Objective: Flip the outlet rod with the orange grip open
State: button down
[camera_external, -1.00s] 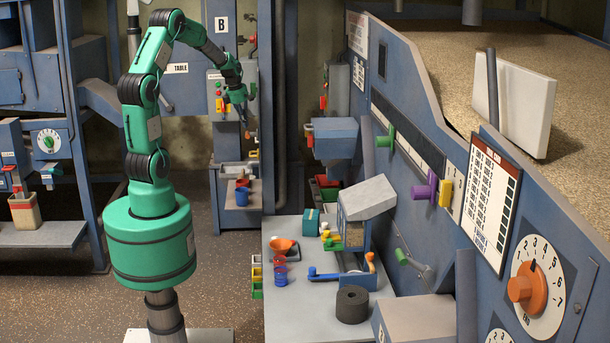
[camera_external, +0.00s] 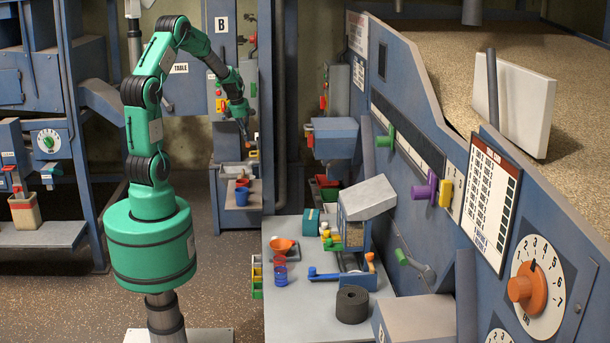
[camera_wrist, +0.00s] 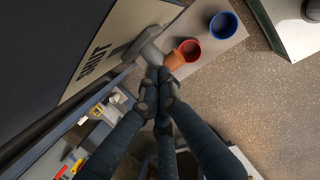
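The orange grip (camera_wrist: 174,61) shows in the wrist view just beyond my fingertips, beside a grey spout (camera_wrist: 146,46) and a plate with upside-down lettering. My gripper (camera_wrist: 159,74) has its fingers together, with their tips close to the orange grip. I cannot tell whether they touch it, and nothing is visible between them. The rod itself is mostly hidden. In the external view my gripper (camera_external: 245,137) points down in front of the blue cabinet at the back, above the shelf with the cups.
A red cup (camera_wrist: 190,49) and a blue cup (camera_wrist: 223,25) stand on the grey shelf (camera_wrist: 205,55) below. The cabinet's dark wall (camera_wrist: 45,45) is close on the left in the wrist view. Open floor (camera_wrist: 255,95) lies to the right.

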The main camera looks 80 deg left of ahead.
notch_tip(320, 180, down, 6)
jog(key=shift+r+b, duration=0.1)
jog(key=shift+b, duration=0.35)
jog(key=shift+s+d+f, duration=0.1)
jog(key=shift+f, duration=0.1)
jog(key=shift+r, duration=0.15)
jog(key=p+v, duration=0.2)
jog(key=v, duration=1.2)
jog(key=shift+p, duration=0.3)
jog(key=shift+r, duration=0.1)
